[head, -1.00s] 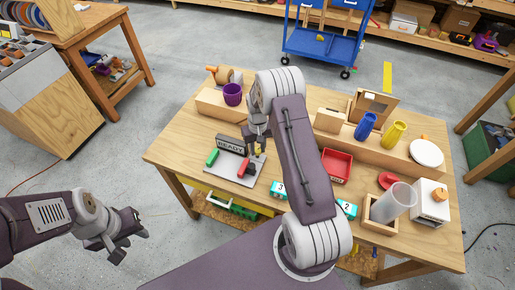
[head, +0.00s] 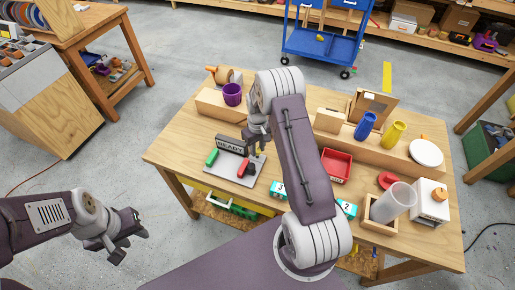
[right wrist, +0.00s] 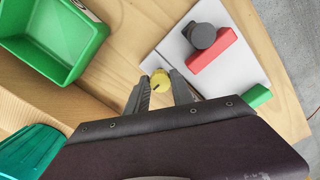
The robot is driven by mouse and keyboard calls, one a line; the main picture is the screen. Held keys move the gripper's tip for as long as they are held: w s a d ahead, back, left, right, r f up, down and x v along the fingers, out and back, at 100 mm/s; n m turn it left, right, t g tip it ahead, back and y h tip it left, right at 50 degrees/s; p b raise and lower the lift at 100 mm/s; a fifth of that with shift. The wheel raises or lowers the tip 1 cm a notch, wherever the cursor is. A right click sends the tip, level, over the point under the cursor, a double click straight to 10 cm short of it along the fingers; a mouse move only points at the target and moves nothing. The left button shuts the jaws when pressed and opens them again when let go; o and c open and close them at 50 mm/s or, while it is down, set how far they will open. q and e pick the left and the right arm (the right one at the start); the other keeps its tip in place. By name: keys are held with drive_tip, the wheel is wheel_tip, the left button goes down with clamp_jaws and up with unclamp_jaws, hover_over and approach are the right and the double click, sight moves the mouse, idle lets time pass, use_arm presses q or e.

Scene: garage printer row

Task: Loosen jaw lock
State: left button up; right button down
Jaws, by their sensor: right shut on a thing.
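A fixture with a light plate (head: 226,169) and a READY sign (head: 230,143) sits on the table's left half. It bears a green handle (head: 212,157) and a red bar (head: 243,168) with a dark knob. In the right wrist view the red bar (right wrist: 212,50) and dark knob (right wrist: 202,36) lie right of my fingers. My right gripper (head: 258,146) is over the fixture's back right corner. In the right wrist view my right gripper (right wrist: 160,92) is shut on a small round yellow knob (right wrist: 160,79) with a dark mark. My left gripper (head: 126,240) hangs empty off the table's left side, fingers apart.
A wooden block with a purple cup (head: 232,94) stands behind the fixture. A red tray (head: 337,165) is right of my right arm. A green bin (right wrist: 60,35) shows at the right wrist view's upper left. Blue and yellow cups (head: 394,133) stand at the back right.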

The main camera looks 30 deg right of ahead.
drive_tip(key=shift+w, duration=0.1)
drive_tip(key=c, duration=1.1)
unclamp_jaws()
wheel_tip(320, 180, up, 9)
drive_tip(key=b, duration=0.1)
